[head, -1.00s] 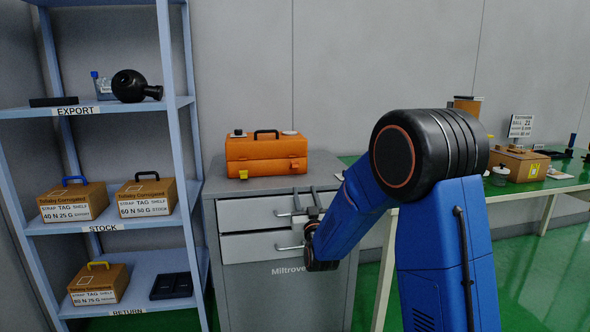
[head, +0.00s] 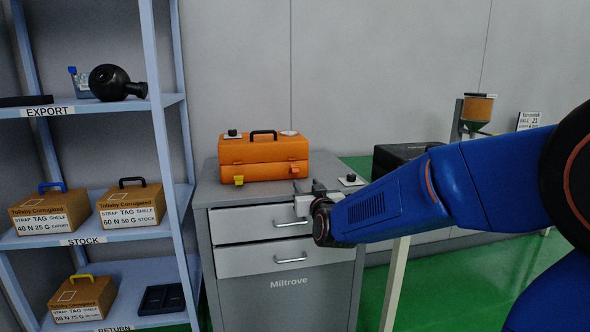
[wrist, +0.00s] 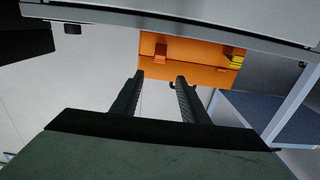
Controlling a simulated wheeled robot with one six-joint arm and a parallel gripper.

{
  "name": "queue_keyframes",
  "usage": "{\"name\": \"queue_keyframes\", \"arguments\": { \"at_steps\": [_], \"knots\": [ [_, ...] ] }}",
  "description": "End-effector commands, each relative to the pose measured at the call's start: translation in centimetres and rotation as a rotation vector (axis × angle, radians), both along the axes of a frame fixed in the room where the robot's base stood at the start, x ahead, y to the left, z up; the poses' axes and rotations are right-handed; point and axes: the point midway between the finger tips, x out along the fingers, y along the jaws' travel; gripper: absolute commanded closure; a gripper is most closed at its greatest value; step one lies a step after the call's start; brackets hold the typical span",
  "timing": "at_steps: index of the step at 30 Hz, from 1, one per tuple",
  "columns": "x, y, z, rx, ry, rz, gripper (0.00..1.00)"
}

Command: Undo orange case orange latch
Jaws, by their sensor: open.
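The orange case (head: 262,151) sits closed on the grey cabinet top, with a black handle on its lid. Its front has a yellow latch (head: 239,180) at the left and an orange latch (head: 295,169) at the right. My gripper (head: 306,190) is open and empty in front of the cabinet's top edge, near the case's right end and apart from it. In the wrist view, which looks upside down, the jaws (wrist: 158,78) point toward the case (wrist: 195,75). The orange latch (wrist: 162,52) and yellow latch (wrist: 236,61) both show there.
A small black-knobbed item (head: 351,180) lies on the grey cabinet (head: 290,285) right of the case. Two small items rest on the case lid. A blue shelf (head: 165,130) with cartons stands left. A black case (head: 400,156) sits on the green table at right.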

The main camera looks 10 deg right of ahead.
Motion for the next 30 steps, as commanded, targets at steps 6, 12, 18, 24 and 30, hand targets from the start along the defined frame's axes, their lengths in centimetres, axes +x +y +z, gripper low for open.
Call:
{"name": "queue_keyframes", "arguments": {
  "at_steps": [6,12,18,24,30],
  "knots": [
    [3.2,0.0,-0.1,0.0,0.001,-0.001,0.59],
    [6.5,0.0,-0.1,-0.001,0.0,-0.001,0.59],
    [9.8,0.0,-0.1,0.001,-0.001,-0.001,0.59],
    [13.1,0.0,-0.1,0.0,-0.001,-0.001,0.59],
    [15.5,-0.1,0.0,0.0,-0.001,-0.001,0.59]
  ]
}}
